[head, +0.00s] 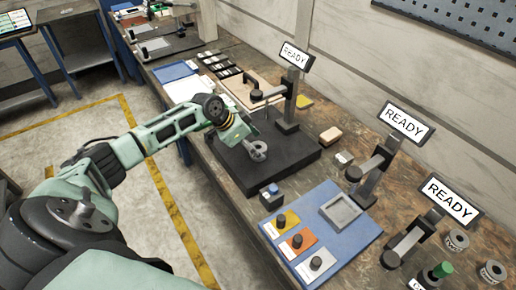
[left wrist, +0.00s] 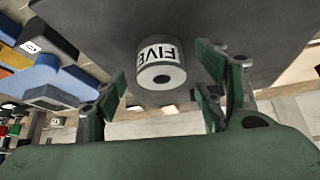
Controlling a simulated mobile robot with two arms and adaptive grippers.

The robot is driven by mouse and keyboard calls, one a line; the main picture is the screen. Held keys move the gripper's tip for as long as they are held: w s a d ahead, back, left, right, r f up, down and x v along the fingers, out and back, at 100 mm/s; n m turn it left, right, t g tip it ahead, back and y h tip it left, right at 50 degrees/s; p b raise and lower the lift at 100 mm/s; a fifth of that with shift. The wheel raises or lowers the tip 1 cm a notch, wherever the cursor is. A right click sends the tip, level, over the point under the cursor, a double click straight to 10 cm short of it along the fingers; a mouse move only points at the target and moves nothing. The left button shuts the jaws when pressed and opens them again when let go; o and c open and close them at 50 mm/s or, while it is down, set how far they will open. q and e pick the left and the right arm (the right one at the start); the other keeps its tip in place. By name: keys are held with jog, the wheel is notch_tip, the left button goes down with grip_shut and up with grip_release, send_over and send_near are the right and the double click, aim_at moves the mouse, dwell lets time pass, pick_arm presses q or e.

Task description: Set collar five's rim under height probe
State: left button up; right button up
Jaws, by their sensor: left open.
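Collar five, a short grey ring (head: 259,152), sits on the black slab (head: 292,165) in the head view. In the left wrist view the collar (left wrist: 163,76) shows its round hole and an upside-down FIVE label. My left gripper (head: 246,140) is beside the collar, partly hidden by its own wrist. In the left wrist view the open fingers (left wrist: 160,92) stand on either side of the collar, with gaps showing. The height probe (head: 256,96) appears to be the dark arm on the post behind the slab, under a READY display (head: 295,56). My right gripper is out of view.
A small blue-topped block (head: 270,193) stands before the slab. A blue board (head: 330,243) with coloured knobbed tiles and a grey frame (head: 341,211) lies to the right. Two more READY stands and loose rings (head: 457,240) are farther right. The slab's right part is clear.

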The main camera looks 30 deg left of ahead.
pick_arm(q)
jog(key=shift+x, duration=0.8)
jog(key=shift+w+f, duration=0.1)
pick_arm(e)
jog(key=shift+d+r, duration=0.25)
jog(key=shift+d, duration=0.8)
pick_arm(q)
jog(key=c, duration=0.6)
jog(key=shift+d, duration=0.1)
jog(key=c, duration=0.7)
grip_shut()
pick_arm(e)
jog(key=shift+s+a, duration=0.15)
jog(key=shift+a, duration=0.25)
